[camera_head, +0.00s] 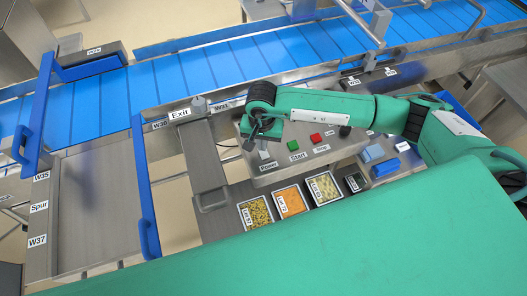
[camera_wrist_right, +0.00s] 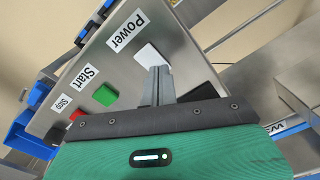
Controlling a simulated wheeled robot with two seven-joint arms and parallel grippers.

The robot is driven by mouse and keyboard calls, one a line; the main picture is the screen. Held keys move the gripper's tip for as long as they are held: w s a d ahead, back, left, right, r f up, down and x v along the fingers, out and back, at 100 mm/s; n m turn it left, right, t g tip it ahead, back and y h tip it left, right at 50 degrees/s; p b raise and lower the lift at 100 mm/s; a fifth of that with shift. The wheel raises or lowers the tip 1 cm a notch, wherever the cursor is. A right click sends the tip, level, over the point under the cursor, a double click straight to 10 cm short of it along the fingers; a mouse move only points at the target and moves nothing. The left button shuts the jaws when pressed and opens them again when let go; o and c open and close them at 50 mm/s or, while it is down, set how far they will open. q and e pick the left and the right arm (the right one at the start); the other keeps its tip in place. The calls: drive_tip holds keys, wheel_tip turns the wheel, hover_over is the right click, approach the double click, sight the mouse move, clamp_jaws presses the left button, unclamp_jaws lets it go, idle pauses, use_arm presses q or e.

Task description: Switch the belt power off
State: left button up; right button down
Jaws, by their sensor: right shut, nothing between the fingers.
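The control panel (camera_head: 300,165) carries a white block-shaped power switch (camera_head: 264,154) above a "Power" label. In the right wrist view the white switch (camera_wrist_right: 150,56) sits beside the "Power" label (camera_wrist_right: 127,33). My right gripper (camera_head: 256,138) is over the panel's left end, close to the switch. In the right wrist view the shut, empty fingers (camera_wrist_right: 160,80) overlap the switch's lower edge; I cannot tell whether they touch it. My left gripper is not in view.
A green Start button (camera_head: 293,145) and a red Stop button (camera_head: 316,138) sit right of the switch. The blue belt (camera_head: 190,75) runs behind the panel. Food trays (camera_head: 240,217) stand in front.

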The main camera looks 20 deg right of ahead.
drive_tip(key=shift+r, duration=0.15)
wheel_tip(320, 180, up, 7)
drive_tip(key=p, duration=0.2)
idle(0.5)
drive_tip(key=shift+f, duration=0.2)
